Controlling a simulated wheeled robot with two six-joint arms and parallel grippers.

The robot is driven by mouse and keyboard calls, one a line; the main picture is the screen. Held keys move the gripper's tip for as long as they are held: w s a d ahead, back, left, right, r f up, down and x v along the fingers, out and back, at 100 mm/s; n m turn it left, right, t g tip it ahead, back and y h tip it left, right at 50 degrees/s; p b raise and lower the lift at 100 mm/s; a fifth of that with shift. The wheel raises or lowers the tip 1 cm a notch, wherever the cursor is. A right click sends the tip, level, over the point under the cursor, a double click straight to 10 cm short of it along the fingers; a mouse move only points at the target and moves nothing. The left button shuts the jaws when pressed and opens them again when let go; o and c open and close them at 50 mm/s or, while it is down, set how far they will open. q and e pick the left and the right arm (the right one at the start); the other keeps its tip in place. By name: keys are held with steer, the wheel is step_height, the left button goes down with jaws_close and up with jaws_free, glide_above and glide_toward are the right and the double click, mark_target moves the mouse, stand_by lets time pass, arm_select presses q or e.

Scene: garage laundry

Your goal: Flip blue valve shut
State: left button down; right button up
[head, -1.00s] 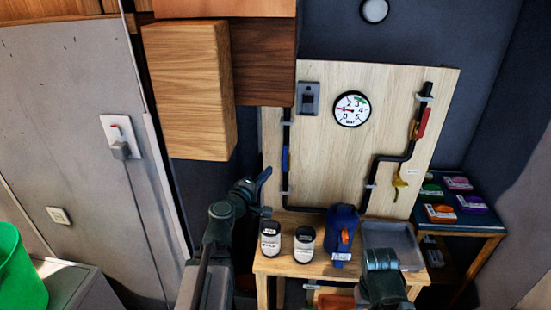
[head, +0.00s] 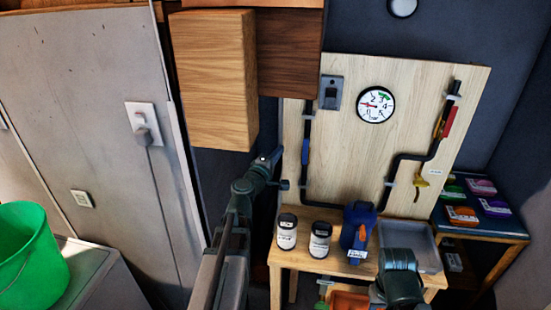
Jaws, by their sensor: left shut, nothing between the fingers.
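The blue valve handle (head: 305,150) is on the black pipe at the left side of the wooden panel (head: 410,110). It lies upright, in line with the pipe. My left gripper (head: 276,157) is shut and empty, a little left of the blue handle and near its height in the picture. A gap shows between them in the picture; their distance in depth is hard to judge. Part of my right arm shows at the lower right over the bench, but its fingers do not show.
A gauge (head: 376,104), red handle (head: 449,122) and yellow handle (head: 421,186) are on the panel. Two cans (head: 287,232) (head: 320,240), a blue jug (head: 357,232) and a grey tray (head: 425,240) stand on the bench below. A wooden cabinet (head: 212,80) hangs above my left arm.

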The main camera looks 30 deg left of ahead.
mark_target(306, 151)
arm_select(q)
steer(key=w+d, duration=0.3)
steer(key=w, duration=0.2)
steer(key=shift+w+d, duration=0.15)
steer(key=shift+d, duration=0.25)
